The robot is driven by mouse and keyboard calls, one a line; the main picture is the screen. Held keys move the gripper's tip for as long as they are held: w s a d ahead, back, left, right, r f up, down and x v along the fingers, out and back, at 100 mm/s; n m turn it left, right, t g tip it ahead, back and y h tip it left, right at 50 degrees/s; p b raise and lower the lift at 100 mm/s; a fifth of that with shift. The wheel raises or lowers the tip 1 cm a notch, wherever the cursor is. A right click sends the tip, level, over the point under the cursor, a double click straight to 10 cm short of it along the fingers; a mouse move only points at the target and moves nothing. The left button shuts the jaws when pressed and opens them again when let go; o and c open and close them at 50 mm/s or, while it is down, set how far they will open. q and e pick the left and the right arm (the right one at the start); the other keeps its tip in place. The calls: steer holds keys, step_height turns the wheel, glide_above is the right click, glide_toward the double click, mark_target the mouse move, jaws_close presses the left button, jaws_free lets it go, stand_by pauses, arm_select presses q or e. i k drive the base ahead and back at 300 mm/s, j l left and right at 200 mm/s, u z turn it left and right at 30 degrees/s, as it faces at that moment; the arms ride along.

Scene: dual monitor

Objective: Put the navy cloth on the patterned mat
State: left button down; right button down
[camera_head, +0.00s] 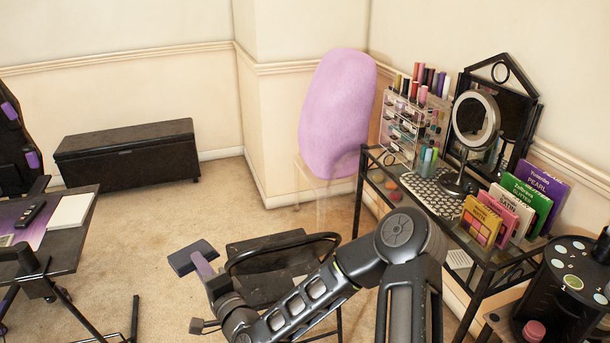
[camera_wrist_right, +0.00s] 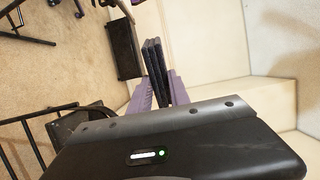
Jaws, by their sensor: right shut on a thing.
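The navy cloth (camera_head: 192,258) is a flat, dark blue folded piece in my right gripper (camera_head: 204,270), held in the air left of the black chair. In the right wrist view the navy cloth (camera_wrist_right: 155,68) stands between the two purple fingers of my right gripper (camera_wrist_right: 156,88), which is shut on it. A black-and-white patterned mat (camera_head: 432,190) lies on the glass-topped black table at the right, well away from the cloth. My left gripper is not in view.
The glass table (camera_head: 372,172) also bears a round mirror (camera_head: 475,125), a cosmetics rack (camera_head: 405,125) and several upright palettes (camera_head: 517,200). A black chair (camera_head: 268,262) stands before it. A desk (camera_head: 70,245) is at the left. Carpet between is open.

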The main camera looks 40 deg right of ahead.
mark_target(446, 207)
steer(key=z, duration=0.9)
steer(key=i+z, duration=0.1)
steer(key=z, duration=0.2)
steer(key=i+j, duration=0.1)
steer(key=i, duration=0.8)
